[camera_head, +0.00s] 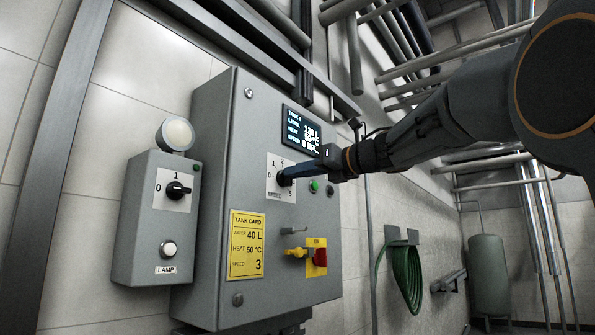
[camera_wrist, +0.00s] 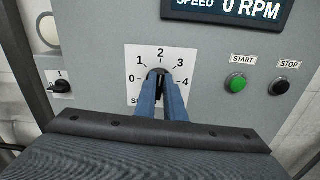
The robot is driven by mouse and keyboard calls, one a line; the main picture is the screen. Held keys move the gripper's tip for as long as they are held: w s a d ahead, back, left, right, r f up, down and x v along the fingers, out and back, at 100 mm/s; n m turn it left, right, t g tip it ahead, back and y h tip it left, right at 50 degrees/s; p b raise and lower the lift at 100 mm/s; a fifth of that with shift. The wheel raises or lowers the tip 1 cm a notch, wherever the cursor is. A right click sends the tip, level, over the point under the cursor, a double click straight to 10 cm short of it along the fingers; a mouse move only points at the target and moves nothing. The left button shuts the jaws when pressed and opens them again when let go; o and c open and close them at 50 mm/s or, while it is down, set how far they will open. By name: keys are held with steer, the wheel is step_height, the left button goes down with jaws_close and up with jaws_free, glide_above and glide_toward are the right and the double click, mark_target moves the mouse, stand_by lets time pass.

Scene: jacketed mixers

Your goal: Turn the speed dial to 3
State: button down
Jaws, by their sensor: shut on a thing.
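The speed dial (camera_head: 283,179) is a small black knob on a white plate on the grey control box. In the wrist view its plate (camera_wrist: 133,58) shows marks 0 to 4, with 2 at the top. My gripper (camera_head: 290,175) reaches in from the right and is shut on the dial. In the wrist view the two blue fingers of my gripper (camera_wrist: 162,88) straddle the dial (camera_wrist: 158,74) and cover most of it. I cannot tell which mark its pointer faces. The display (camera_wrist: 225,8) reads 0 RPM for speed.
The green START button (camera_wrist: 237,83) and black STOP button (camera_wrist: 279,87) sit right of the dial. The yellow tank card (camera_head: 246,245) lists speed 3.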

steer(key=shift+w+d+f+m+p, duration=0.1)
steer(key=shift+w+d+m+p, duration=0.05)
steer(key=shift+m+p, duration=1.45)
steer(key=shift+w+d+m+p, duration=0.15)
steer(key=shift+m+p, duration=0.8)
steer(key=shift+m, duration=1.25)
steer(key=c, duration=1.8)
jaws_free()
steer(key=shift+c, duration=0.2)
steer(key=shift+f, duration=0.1)
steer(key=b+v, duration=0.2)
steer(key=v, duration=0.5)
steer(key=shift+s+d, duration=0.25)
steer(key=shift+d, duration=0.1)
